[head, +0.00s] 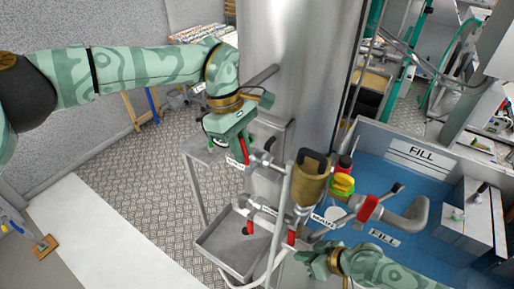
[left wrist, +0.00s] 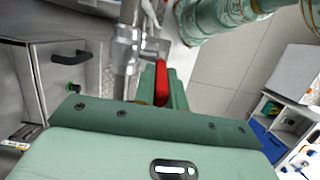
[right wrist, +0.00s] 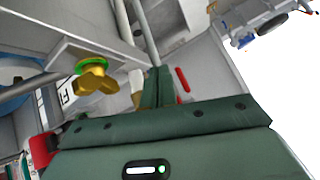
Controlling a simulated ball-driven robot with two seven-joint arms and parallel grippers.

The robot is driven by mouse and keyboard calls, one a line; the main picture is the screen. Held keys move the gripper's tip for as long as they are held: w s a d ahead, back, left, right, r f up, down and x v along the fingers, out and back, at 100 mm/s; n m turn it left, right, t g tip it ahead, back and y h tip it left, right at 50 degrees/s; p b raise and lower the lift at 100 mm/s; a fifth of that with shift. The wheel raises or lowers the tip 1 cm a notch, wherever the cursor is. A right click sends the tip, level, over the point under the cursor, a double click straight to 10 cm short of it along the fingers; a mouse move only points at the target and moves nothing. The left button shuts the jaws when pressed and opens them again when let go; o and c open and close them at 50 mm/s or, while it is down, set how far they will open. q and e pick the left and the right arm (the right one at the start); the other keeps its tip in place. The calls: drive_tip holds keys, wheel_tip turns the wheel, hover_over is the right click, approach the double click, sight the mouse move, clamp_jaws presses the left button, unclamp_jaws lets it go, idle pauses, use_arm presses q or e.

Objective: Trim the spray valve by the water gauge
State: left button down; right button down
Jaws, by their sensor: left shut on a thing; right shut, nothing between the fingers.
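My left gripper (head: 245,160) is shut on a red valve lever (head: 243,148) on the pipework in front of the steel column. In the left wrist view the red lever (left wrist: 161,84) shows at the green fingers, beside a metal valve body (left wrist: 126,48). My right gripper (head: 312,262) is shut and empty, low at the front of the pipework. In the right wrist view its closed fingers (right wrist: 156,88) are near a red bar (right wrist: 183,79); I cannot tell whether they touch. I cannot make out a readable water gauge in any view.
A metal tray (head: 226,255) is below the left gripper. A brown holder (head: 311,175), a yellow-green knob (head: 342,184) and other red levers crowd the middle. A blue panel (head: 420,190) lies right. In the right wrist view a brass wing knob (right wrist: 93,80) hangs close by.

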use_arm(q)
drive_tip(key=shift+w+r, duration=0.1)
drive_tip(key=shift+r, duration=0.25)
drive_tip(key=shift+d, duration=0.1)
use_arm(e)
drive_tip(key=w+d+r+m+t+h, duration=0.1)
drive_tip(key=w+d+r+t, duration=0.1)
drive_tip(key=w+d+r, duration=0.45)
drive_tip(key=w+d+r+t, duration=0.2)
drive_tip(key=w+d+r, duration=0.1)
drive_tip(key=r, duration=0.6)
drive_tip(key=w+d+r+m+t+h, duration=0.1)
drive_tip(key=w+d+r, duration=0.35)
drive_tip(key=r, duration=0.35)
drive_tip(key=s+a+r+m+y, duration=0.2)
drive_tip(key=a+r+m, duration=0.35)
drive_tip(key=r, duration=0.45)
drive_tip(key=s+a+r+m+y, duration=0.1)
drive_tip(key=s+a+r+m, duration=0.2)
drive_tip(key=a+r+m, duration=0.45)
drive_tip(key=n+g+y, duration=0.1)
drive_tip(key=g, duration=0.3)
approach(245, 150)
drive_tip(key=x, duration=0.5)
drive_tip(key=shift+d+f, duration=0.1)
drive_tip(key=shift+f, duration=0.2)
drive_tip(key=shift+w+a+f, duration=0.2)
drive_tip(key=shift+w+a, duration=0.2)
drive_tip(key=shift+a, duration=0.2)
